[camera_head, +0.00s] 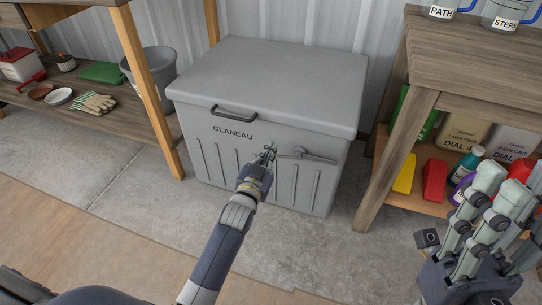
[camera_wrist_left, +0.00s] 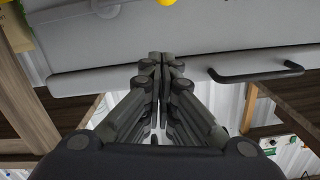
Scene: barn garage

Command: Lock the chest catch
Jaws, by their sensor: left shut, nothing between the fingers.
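The grey chest (camera_head: 230,150) stands against the metal wall with its lid (camera_head: 270,75) down. The catch (camera_head: 308,155), a grey lever, lies roughly level on the chest's front, right of the "GLANEAU" lettering. My left gripper (camera_head: 269,150) is shut and empty in front of the chest, at the left end of the catch; I cannot tell whether they touch. Its closed fingers (camera_wrist_left: 160,58) also show in the left wrist view, where the catch is not clearly seen. My right gripper (camera_head: 508,178) is at the lower right, fingers apart and empty, away from the chest.
A dark handle (camera_head: 233,114) sits on the lid's front, above the lettering. A wooden workbench (camera_head: 470,55) with bags and bottles below stands close on the right. A low shelf (camera_head: 125,118) with gloves and a grey bucket (camera_head: 158,68) are at left. The floor before the chest is clear.

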